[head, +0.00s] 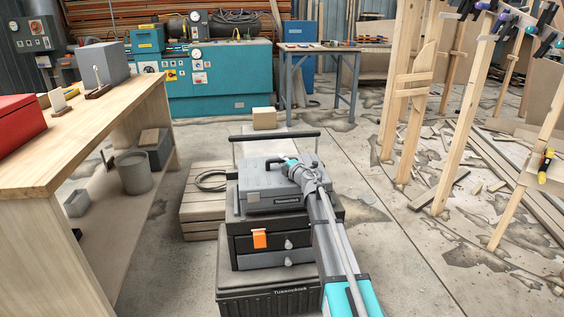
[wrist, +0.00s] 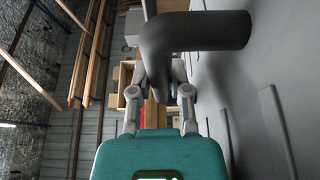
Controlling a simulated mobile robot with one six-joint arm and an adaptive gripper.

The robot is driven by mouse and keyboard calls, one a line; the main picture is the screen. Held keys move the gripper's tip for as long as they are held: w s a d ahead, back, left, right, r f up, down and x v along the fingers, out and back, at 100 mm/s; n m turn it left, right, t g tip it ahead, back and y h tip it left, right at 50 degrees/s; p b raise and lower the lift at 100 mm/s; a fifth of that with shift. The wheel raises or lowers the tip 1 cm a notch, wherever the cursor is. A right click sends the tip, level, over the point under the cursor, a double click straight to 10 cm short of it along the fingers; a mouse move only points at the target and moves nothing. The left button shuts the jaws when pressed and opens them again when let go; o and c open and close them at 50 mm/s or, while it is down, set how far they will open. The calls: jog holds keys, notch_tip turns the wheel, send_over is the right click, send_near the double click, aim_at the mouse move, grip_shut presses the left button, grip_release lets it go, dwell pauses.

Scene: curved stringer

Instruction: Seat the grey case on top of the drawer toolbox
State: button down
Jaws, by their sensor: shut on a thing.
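The grey case (head: 262,199) is level over the black top of the drawer toolbox (head: 240,243). I cannot tell whether it rests fully on it or a small gap is left. In the wrist view the gripper fingers (wrist: 160,92) are at the dark bent handle (wrist: 195,33), with the grey case side (wrist: 285,75) filling the right. The fingertips are partly hidden behind the handle.
A black lower chest (head: 268,302) stands under the toolbox. A wooden crate (head: 200,208) with a coiled cable is close to the left. The wooden workbench (head: 75,150) stands farther left. Timber posts (head: 465,110) stand at the right, with open floor between.

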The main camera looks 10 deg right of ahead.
jog(key=shift+f+b, duration=0.9)
jog(key=shift+f, duration=0.05)
jog(key=c, duration=0.5)
grip_release()
jog(key=shift+v, duration=6.05)
jog(key=shift+s, duration=0.1)
